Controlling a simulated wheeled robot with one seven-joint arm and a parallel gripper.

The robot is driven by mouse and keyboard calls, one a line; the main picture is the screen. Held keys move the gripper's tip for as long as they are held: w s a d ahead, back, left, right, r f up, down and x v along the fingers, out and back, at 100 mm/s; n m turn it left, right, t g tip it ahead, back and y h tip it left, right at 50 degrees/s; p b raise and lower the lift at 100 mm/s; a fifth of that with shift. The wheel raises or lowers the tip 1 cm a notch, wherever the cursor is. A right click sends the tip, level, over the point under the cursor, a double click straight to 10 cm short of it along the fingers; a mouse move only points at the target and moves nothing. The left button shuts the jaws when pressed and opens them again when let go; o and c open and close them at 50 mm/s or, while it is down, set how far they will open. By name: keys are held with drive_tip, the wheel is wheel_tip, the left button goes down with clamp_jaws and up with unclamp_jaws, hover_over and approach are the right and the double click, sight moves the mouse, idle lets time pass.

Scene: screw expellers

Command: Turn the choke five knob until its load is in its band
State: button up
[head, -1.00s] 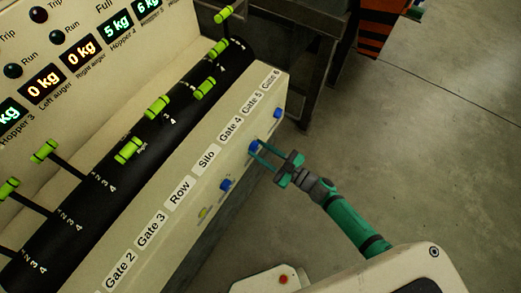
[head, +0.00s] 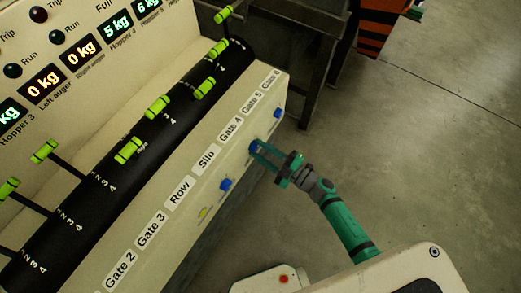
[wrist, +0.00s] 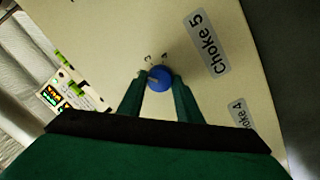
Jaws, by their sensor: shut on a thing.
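The choke five knob is a round blue knob (wrist: 160,79) with a pale pointer mark, beside a label reading "Choke 5" (wrist: 209,44) in the wrist view. In the head view the same blue knob (head: 253,147) sits on the front face of the cream panel. My gripper (wrist: 158,86) is shut on the knob, with one green finger on each side. In the head view my gripper (head: 261,152) reaches the knob from the right. No load readout for this knob can be read clearly.
Lit displays (head: 78,53) are at upper left. Open concrete floor (head: 440,150) lies to the right.

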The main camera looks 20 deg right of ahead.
drive_tip(key=shift+n, duration=1)
drive_tip(key=o, duration=1)
drive_tip(key=shift+o, duration=0.2)
drive_tip(key=shift+s, duration=0.1)
drive_tip(key=v, duration=1)
drive_tip(key=shift+s+d, duration=0.2)
drive_tip(key=shift+s, duration=0.05)
drive_tip(key=shift+f, duration=0.1)
